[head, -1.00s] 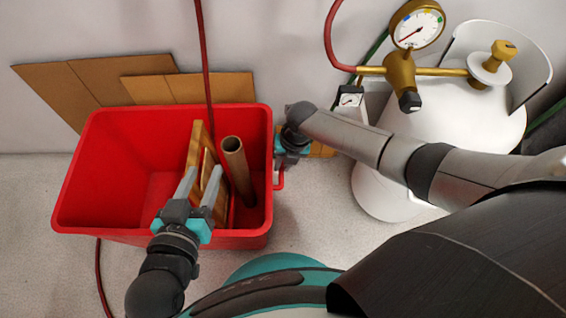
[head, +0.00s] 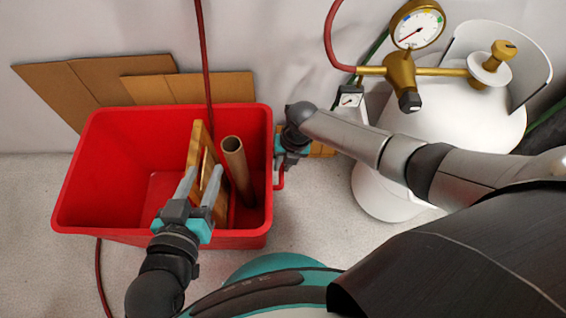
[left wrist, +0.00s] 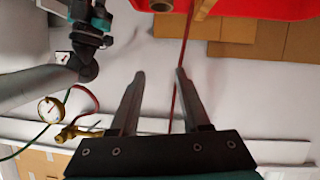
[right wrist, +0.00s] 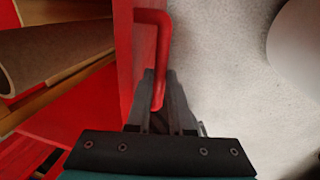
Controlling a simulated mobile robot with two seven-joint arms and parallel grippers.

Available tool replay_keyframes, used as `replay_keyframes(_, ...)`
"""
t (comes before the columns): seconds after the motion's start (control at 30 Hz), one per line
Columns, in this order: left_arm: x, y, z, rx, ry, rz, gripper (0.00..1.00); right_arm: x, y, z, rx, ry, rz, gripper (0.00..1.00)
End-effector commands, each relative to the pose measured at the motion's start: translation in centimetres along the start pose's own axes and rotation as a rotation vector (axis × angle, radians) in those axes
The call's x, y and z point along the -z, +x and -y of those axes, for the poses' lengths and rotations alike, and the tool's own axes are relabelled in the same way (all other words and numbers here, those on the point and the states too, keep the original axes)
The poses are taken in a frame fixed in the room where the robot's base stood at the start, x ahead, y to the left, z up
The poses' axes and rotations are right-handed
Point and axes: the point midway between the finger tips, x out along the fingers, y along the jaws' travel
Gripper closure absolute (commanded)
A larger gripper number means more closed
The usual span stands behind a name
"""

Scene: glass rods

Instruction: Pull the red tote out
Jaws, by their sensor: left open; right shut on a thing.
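The red tote (head: 110,130) stands on the floor by the wall in the head view. A brown tube (head: 236,165) and wooden boards (head: 196,140) stand in its right part. My right gripper (right wrist: 160,85) is shut on the red handle (right wrist: 153,18) on the tote's right side; in the head view the arm partly hides this grip. My left gripper (head: 200,178) is open and empty over the tote's front right part in the head view. Its two fingers stand apart in the left wrist view (left wrist: 160,75), with nothing between them in its grasp.
A red hose (head: 203,50) hangs down the wall and crosses the tote's back rim. More hose (head: 101,275) lies on the floor at front left. Flat cardboard (head: 60,90) leans behind the tote. A white tank (head: 375,190) with a brass gauge (head: 416,25) stands at right.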

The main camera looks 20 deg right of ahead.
Motion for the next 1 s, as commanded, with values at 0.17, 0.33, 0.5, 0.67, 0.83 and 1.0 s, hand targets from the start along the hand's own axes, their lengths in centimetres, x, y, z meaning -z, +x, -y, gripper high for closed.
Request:
replay_keyframes(0.17,0.0,0.0,0.0,0.0,0.0,0.002,0.53,0.0,0.0,0.3,0.002,0.001,-0.001,1.0)
replay_keyframes(0.33,0.0,0.0,0.5,0.013,0.007,0.048,0.53,0.0,-0.3,1.9,0.006,0.002,-0.002,1.0)
replay_keyframes(0.5,-0.3,-0.2,1.1,0.029,0.016,0.113,0.53,0.0,-0.8,4.2,0.01,0.002,-0.003,1.0)
replay_keyframes(0.67,-0.7,-0.4,1.5,0.041,0.022,0.158,0.53,0.0,-1.2,6.8,0.012,0.003,-0.004,1.0)
replay_keyframes(0.83,-0.8,-0.5,1.7,0.045,0.024,0.177,0.53,0.1,-1.6,8.7,0.011,0.002,-0.003,1.0)
replay_keyframes(1.0,-0.9,-0.5,1.7,0.047,0.025,0.183,0.53,0.1,-1.8,9.4,0.009,0.002,-0.003,1.0)
